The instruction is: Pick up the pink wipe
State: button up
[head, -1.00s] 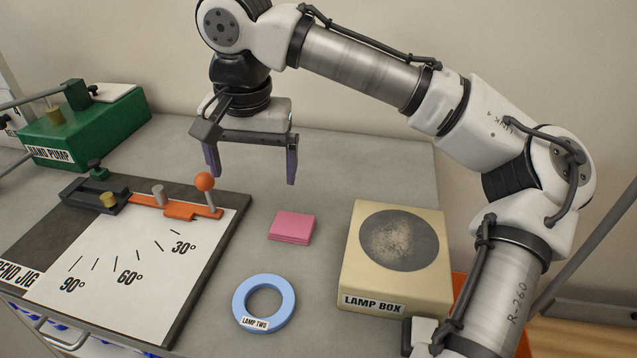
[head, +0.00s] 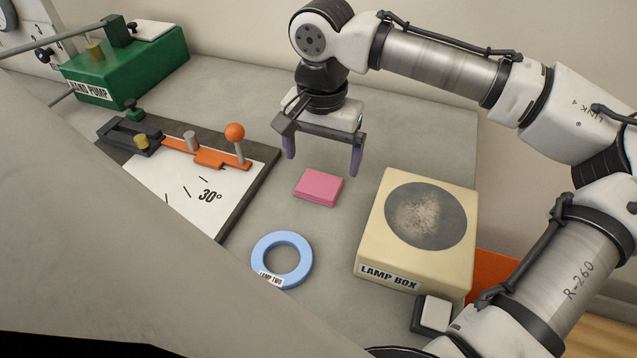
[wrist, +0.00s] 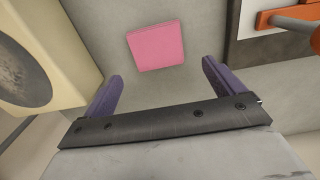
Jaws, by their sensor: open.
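The pink wipe (head: 319,187) is a folded square pad lying flat on the grey cart top, between the bend jig and the lamp box. My gripper (head: 322,166) is open and empty, fingers pointing down, above and a little behind the wipe in the head view. In the wrist view the wipe (wrist: 156,46) lies fully visible ahead of the two purple fingers (wrist: 160,85), apart from them and roughly centred between them.
The cream lamp box (head: 450,190) stands right of the wipe. A blue ring (head: 298,243) labelled LAMP TWO lies in front. The bend jig (head: 262,180) with an orange-knobbed lever (head: 236,133) is at left. The green hand pump (head: 150,70) is back left. A grey surface blocks the lower left.

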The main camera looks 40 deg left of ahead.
aim_at(321, 173)
jog(key=f, duration=0.4)
jog(key=shift+s+d+f, duration=0.1)
jog(key=shift+s+f, duration=0.1)
jog(key=shift+s, duration=0.05)
jog(key=shift+c, duration=0.3)
jog(key=c, duration=1)
